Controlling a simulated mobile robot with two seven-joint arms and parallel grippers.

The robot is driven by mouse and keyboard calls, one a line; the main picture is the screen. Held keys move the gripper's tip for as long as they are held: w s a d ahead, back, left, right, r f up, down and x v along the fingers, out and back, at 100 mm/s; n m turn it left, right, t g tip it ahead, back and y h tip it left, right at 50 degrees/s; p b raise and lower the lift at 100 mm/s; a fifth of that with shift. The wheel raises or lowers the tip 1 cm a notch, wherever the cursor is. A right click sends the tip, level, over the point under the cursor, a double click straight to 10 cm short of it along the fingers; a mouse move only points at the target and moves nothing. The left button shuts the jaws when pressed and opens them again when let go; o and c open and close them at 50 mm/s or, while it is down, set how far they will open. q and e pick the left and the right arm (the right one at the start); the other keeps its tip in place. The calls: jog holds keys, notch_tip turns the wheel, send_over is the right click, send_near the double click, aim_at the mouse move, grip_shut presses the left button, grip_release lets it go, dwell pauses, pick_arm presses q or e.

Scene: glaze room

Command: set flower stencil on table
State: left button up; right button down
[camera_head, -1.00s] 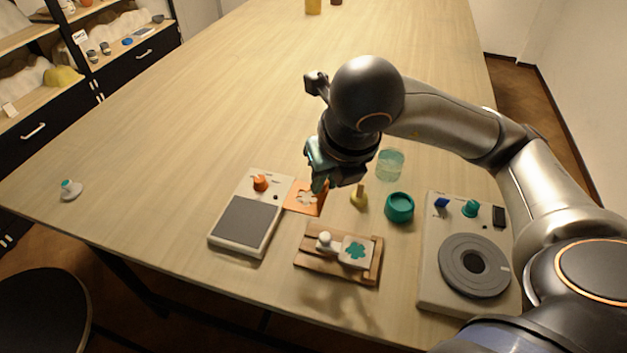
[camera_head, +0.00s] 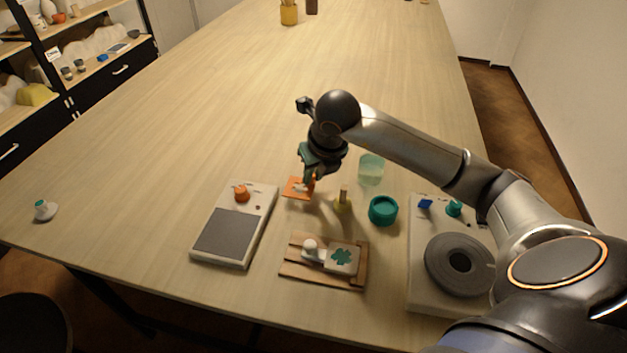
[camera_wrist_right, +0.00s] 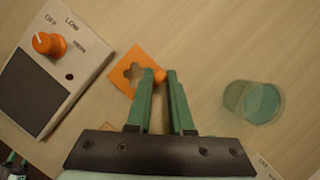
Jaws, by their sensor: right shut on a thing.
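The flower stencil (camera_head: 293,187) is a thin orange square with a flower-shaped cutout and a small orange knob. It also shows in the right wrist view (camera_wrist_right: 128,68), in front of my fingertips. My right gripper (camera_head: 308,183) is shut on the stencil's knob, between its green fingertips (camera_wrist_right: 160,77). In the head view the stencil is right of the grey-topped device, with a gap between them. Whether it touches the table (camera_head: 225,110) or is just above it is hard to tell.
A grey-topped device (camera_head: 225,232) with an orange knob is left of the stencil. A wooden board (camera_head: 295,271) holds a tile with a green motif. The table's far part is largely clear.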

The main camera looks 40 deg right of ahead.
jog(key=shift+f, duration=1.1)
jog(key=shift+f, duration=0.15)
jog(key=c, duration=0.8)
grip_release()
